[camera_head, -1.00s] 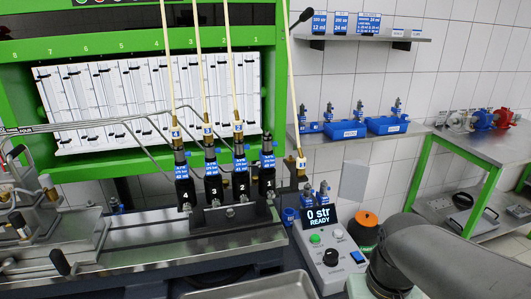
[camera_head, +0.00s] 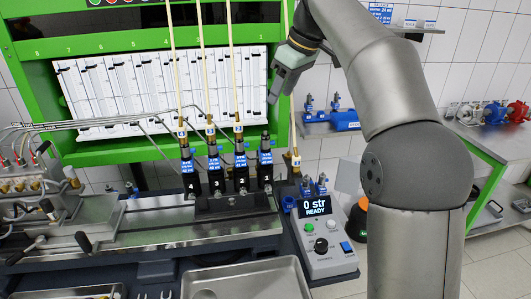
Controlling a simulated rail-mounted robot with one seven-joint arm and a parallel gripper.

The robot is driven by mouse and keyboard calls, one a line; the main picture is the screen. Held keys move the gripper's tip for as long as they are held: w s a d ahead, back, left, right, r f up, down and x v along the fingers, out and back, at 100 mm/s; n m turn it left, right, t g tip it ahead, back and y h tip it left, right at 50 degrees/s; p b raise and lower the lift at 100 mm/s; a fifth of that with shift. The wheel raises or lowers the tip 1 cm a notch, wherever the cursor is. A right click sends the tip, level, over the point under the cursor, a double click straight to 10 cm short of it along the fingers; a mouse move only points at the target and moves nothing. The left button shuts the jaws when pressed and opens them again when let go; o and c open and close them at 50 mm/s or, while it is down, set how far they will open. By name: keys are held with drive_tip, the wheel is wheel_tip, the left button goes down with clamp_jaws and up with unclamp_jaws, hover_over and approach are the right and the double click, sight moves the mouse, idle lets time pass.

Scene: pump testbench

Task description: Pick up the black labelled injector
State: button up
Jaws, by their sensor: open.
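Several dark injectors with blue labels stand upright in a row in black holders numbered 4 to 1 on the bench; the one in holder 1 (camera_head: 265,152) has no hose on its top. Those in holders 2 (camera_head: 240,157), 3 (camera_head: 213,160) and 4 (camera_head: 186,165) have pale hoses on top. Two small injectors (camera_head: 322,185) stand behind the control box. The label texts are too small to read. My gripper (camera_head: 275,95) is open and empty, high above the injector in holder 1, before the white gauge panel.
The fourth hose hangs free with its brass end (camera_head: 296,160) right of holder 1. The control box (camera_head: 325,235) reads "0 str READY". A metal tray (camera_head: 245,285) lies in front. The green frame (camera_head: 150,150) surrounds the panel. Metal pipes run at the left.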

approach(265, 135)
drive_tip(key=x, duration=0.5)
drive_tip(key=shift+a+f, duration=0.1)
drive_tip(key=shift+a, duration=0.25)
drive_tip(key=shift+d+p+x, duration=0.2)
drive_tip(key=shift+p+x, duration=0.15)
drive_tip(key=shift+x, duration=1)
drive_tip(key=shift+d+p+x, duration=0.2)
drive_tip(key=shift+p+x, duration=0.1)
drive_tip(key=shift+x, duration=1)
drive_tip(key=shift+w, duration=0.15)
clamp_jaws()
